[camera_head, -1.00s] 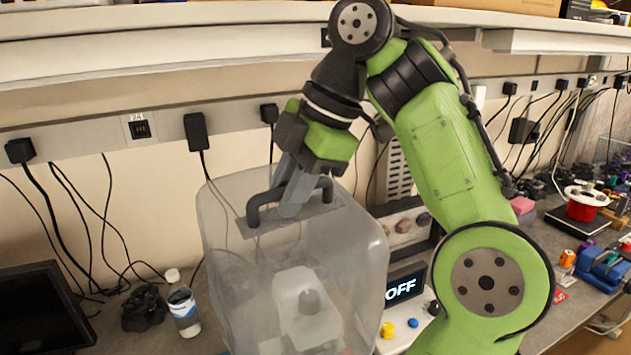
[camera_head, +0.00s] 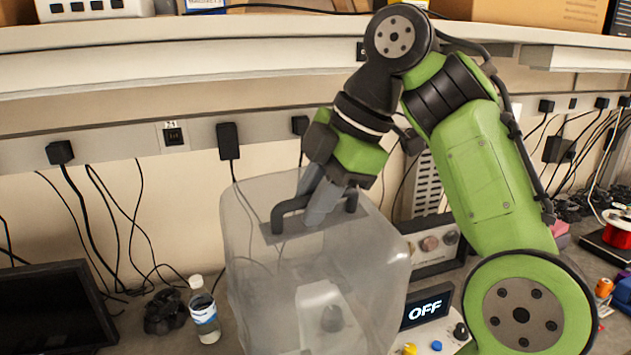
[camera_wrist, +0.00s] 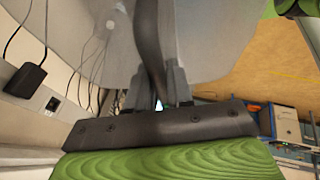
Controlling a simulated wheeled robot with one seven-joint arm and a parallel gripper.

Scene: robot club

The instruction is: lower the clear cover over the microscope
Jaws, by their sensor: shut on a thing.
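The clear cover (camera_head: 375,265) is a translucent box with a dark handle (camera_head: 284,212) on its top plate. My gripper (camera_head: 318,205) is shut on the handle from above. In the wrist view, the dark handle (camera_wrist: 150,45) runs between the fingers of my gripper (camera_wrist: 158,95), with the hazy cover (camera_wrist: 210,40) beyond. The pale microscope (camera_head: 325,310) shows blurred through the front wall of the cover.
A water bottle (camera_head: 204,312) and a black crumpled item (camera_head: 165,312) stand left of the cover, near a dark monitor (camera_head: 50,310). A display reading OFF (camera_head: 428,306) is close on the right. A shelf (camera_head: 200,60) spans above.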

